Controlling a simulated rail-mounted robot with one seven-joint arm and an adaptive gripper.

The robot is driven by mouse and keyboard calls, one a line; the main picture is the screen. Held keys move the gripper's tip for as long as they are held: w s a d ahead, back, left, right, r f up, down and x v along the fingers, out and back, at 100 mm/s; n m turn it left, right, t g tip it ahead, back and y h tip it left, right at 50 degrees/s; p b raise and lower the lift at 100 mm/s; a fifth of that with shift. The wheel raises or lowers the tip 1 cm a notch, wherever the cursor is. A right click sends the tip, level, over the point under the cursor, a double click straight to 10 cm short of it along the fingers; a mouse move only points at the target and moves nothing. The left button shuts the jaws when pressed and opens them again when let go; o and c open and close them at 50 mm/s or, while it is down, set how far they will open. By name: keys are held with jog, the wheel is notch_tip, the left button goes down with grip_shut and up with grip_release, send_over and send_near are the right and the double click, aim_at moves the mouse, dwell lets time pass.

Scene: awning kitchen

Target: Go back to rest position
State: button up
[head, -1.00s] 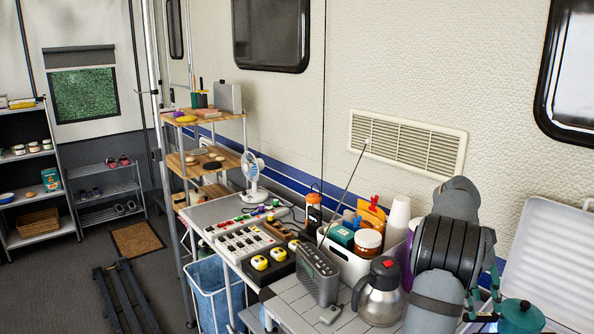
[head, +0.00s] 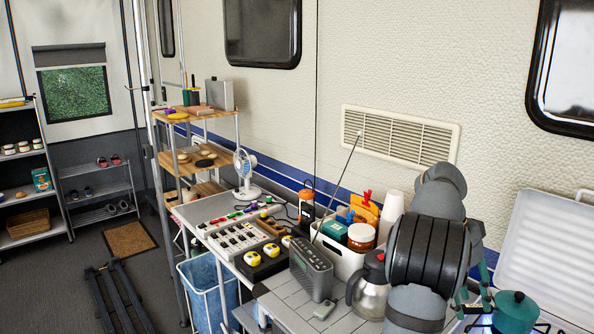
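My grey arm, with a ribbed black joint, rises at the right of the head view, over the front counter. It hides part of the steel flask (head: 370,288) and the counter behind it. Slim teal pieces (head: 474,297) show at the arm's right edge, mostly hidden. They may be part of my gripper, but I cannot tell whether it is open or shut, or whether it holds anything. A teal lidded pot (head: 515,311) stands just right of these pieces, with a bluish glow near its base.
Left of my arm, a grey radio (head: 311,271) with a raised antenna and a white bin (head: 342,259) of jars crowd the counter. A small fan (head: 244,176) stands farther back. A white ribbed panel (head: 548,262) stands at right. Floor at left is partly clear.

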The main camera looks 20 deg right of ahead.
jog(key=w+a+r+n+t+p, duration=0.1)
jog(key=w+a+n+t, duration=0.1)
jog(key=w+a+n, duration=0.45)
jog(key=w+a+n+t+p, duration=0.1)
jog(key=w+a+n, duration=0.15)
jog(key=a, duration=0.65)
jog(key=s+a+n+t+y+p, duration=0.1)
jog(key=s+a+n, duration=0.3)
jog(key=a, duration=0.4)
jog(key=s+a+f+n+t+y, duration=0.1)
jog(key=s+a+n, duration=0.3)
jog(key=a, duration=0.4)
jog(key=shift+f+n+t+y+p, duration=0.35)
jog(key=shift+n+t, duration=0.25)
jog(key=shift+n, duration=0.2)
